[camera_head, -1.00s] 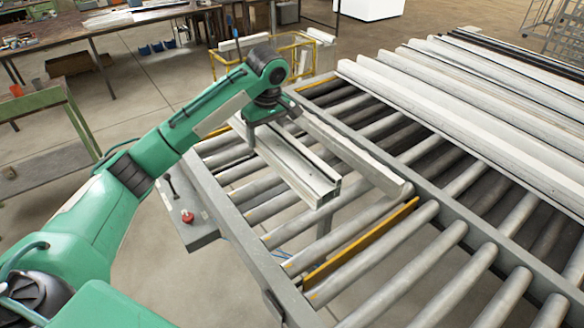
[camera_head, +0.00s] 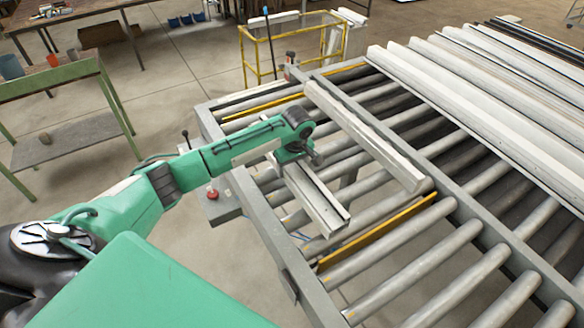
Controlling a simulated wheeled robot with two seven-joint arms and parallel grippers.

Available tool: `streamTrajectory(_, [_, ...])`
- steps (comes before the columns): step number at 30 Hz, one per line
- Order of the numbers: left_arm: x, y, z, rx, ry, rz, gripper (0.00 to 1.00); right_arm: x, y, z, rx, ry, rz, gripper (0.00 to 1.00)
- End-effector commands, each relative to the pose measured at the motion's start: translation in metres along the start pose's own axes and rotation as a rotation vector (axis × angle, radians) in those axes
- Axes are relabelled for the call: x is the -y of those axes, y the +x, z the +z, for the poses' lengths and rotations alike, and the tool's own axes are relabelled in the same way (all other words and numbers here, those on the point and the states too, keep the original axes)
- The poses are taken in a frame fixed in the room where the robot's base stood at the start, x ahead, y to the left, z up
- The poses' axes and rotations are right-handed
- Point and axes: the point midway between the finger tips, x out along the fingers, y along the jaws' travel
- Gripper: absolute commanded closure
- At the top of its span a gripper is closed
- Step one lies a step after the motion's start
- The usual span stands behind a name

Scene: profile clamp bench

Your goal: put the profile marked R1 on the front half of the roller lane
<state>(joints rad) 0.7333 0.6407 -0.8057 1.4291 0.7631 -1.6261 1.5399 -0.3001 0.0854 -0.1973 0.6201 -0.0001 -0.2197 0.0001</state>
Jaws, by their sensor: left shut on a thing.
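My left gripper (camera_head: 293,158) is shut on a pale grooved profile (camera_head: 313,196), near its far end. The profile points toward the picture's lower right, over the left part of the roller lane (camera_head: 372,287). Its near end is just short of the orange bar across the lane. I cannot tell whether it touches the rollers, and no R1 mark is readable. A second, longer pale profile (camera_head: 365,135) lies to its right, apart from it and roughly parallel. My right gripper is not in view.
An orange bar (camera_head: 378,232) crosses the lane in front and another (camera_head: 262,107) at the far end. Several long profiles (camera_head: 480,105) lie side by side on the right. A red button (camera_head: 212,193) sits left of the lane. The nearest rollers are bare.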

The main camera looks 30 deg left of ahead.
Motion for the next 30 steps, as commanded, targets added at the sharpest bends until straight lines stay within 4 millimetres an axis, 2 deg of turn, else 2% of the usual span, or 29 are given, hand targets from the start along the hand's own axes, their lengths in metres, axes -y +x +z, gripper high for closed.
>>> streamTrajectory(1, [-0.001,0.003,0.0,0.0,-0.001,0.0,0.8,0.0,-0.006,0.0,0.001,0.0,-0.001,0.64])
streamTrajectory(6, [0.0,0.018,0.002,-0.001,0.0,0.002,0.8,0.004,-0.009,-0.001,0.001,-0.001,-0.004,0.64])
streamTrajectory(16, [-0.001,0.021,0.003,0.0,0.0,0.003,0.8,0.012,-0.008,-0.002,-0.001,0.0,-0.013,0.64])
streamTrajectory(17, [0.0,0.021,0.003,0.0,0.0,0.001,0.31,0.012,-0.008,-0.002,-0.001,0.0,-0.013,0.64])
streamTrajectory(19, [0.0,0.021,0.003,0.0,0.0,0.001,0.17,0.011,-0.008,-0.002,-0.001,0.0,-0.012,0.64])
streamTrajectory(20, [0.0,0.021,0.003,0.0,0.0,0.001,0.15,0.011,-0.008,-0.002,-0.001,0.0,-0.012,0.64])
streamTrajectory(30, [0.0,0.018,0.003,-0.001,0.0,0.002,0.15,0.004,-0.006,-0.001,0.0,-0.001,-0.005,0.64])
